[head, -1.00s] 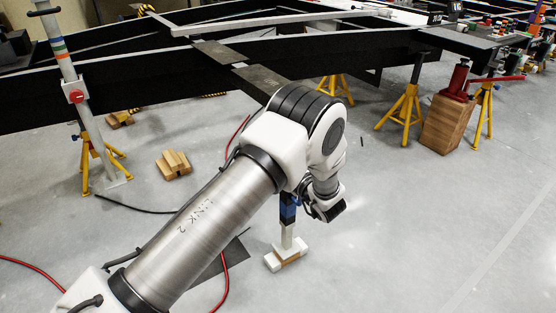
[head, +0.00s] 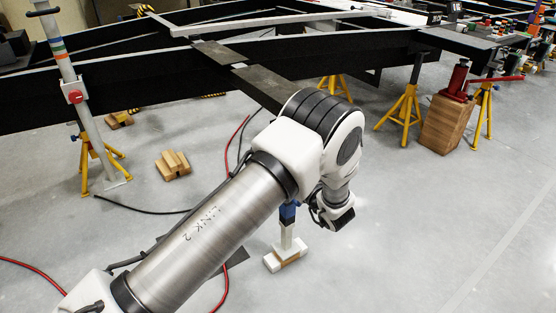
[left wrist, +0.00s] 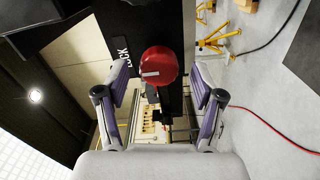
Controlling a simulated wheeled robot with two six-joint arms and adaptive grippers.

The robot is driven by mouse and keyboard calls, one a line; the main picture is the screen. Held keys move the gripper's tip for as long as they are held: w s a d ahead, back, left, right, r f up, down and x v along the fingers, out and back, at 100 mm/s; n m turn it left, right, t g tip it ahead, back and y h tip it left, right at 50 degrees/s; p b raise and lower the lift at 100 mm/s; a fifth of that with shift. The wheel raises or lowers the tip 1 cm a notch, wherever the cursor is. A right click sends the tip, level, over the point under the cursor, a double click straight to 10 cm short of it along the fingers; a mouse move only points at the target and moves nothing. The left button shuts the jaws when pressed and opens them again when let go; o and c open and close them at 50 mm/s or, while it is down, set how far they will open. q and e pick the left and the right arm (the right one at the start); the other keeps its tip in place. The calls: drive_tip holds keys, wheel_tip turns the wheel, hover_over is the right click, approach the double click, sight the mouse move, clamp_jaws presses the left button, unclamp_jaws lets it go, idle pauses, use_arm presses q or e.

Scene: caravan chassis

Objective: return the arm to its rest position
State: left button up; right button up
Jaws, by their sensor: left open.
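My left arm (head: 205,238) reaches in from the lower left of the head view, bent at a white and black joint (head: 325,125). The end of its wrist (head: 338,215) hangs above the floor at the middle right. The gripper fingers cannot be made out there. In the left wrist view my left gripper (left wrist: 160,80) is open, with its two purple-grey fingers apart and nothing held between them. A red round part (left wrist: 159,65) beside a dark plate with LOCK lettering shows beyond the gap, apart from the fingers. My right gripper is not in view.
A blue and white post (head: 288,235) stands on a white base (head: 286,256), partly behind my arm. The black chassis beam (head: 160,85) crosses behind. Yellow stands (head: 402,115), a red jack (head: 458,80) on a wooden block (head: 447,125), and hoses are around. The right floor is clear.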

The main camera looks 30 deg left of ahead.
use_arm(q)
drive_tip(key=v, duration=0.4)
drive_tip(key=shift+s+d, duration=0.15)
drive_tip(key=shift+d, duration=0.15)
drive_tip(key=s+a+f+m+h, duration=0.3)
drive_tip(key=s+f+m, duration=0.25)
drive_tip(key=f, duration=0.35)
drive_tip(key=s+a+f+m+h, duration=0.3)
drive_tip(key=s+f+m, duration=0.25)
drive_tip(key=f, duration=0.25)
drive_tip(key=s+d+f+m+g+h, duration=0.4)
drive_tip(key=s+d+m, duration=0.4)
drive_tip(key=s, duration=0.4)
drive_tip(key=s+d+f+m+g+h, duration=0.3)
drive_tip(key=s+d+f+m+h, duration=0.2)
drive_tip(key=s+m+h, duration=0.5)
wheel_tip(320, 180, up, 27)
drive_tip(key=s+y+p, duration=0.1)
drive_tip(key=y+p, duration=0.2)
drive_tip(key=p, duration=2.4)
drive_tip(key=shift+s, duration=0.3)
